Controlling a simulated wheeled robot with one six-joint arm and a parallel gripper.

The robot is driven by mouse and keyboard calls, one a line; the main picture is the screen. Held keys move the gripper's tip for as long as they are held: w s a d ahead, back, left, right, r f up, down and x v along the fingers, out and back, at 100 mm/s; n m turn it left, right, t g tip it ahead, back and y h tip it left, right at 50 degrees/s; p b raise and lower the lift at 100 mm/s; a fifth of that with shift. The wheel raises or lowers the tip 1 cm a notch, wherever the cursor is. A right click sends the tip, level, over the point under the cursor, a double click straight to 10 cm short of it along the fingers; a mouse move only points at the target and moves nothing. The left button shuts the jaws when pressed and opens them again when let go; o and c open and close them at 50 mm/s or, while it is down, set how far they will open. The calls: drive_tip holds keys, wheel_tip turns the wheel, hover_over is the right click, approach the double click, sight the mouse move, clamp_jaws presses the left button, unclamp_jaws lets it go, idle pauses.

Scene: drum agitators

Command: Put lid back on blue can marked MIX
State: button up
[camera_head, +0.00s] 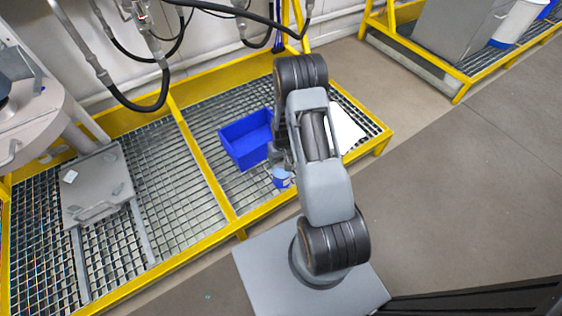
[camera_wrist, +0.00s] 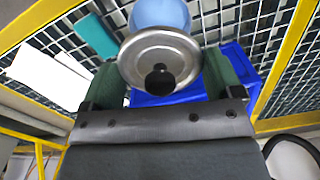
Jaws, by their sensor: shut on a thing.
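A round metal lid (camera_wrist: 142,48) with a black knob (camera_wrist: 160,80) is between the two dark green fingers of my gripper (camera_wrist: 165,75) in the wrist view. My gripper is shut on the lid, with the knob side facing the wrist camera. A light blue can (camera_wrist: 160,12) shows just beyond the lid, partly hidden by it. In the head view the small blue can (camera_head: 282,178) stands on the grating, just below my gripper (camera_head: 279,158). I cannot tell whether lid and can touch. No MIX marking is readable.
A blue open bin (camera_head: 236,152) stands left of the can; it also shows behind the lid in the wrist view (camera_wrist: 228,58). A white board (camera_head: 345,128) lies to the right. A teal block (camera_wrist: 97,36) is near it. Yellow rails (camera_head: 205,170) edge the grating. Hoses hang above.

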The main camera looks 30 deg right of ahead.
drive_tip(key=shift+f+b, duration=2.25)
drive_tip(key=shift+f, duration=0.85)
drive_tip(key=shift+f+b, duration=0.15)
drive_tip(key=shift+b, duration=0.15)
idle(0.4)
drive_tip(key=o, duration=0.7)
drive_tip(key=shift+r+p, duration=2.55)
drive_tip(key=shift+r, duration=1)
drive_tip(key=shift+c, duration=0.5)
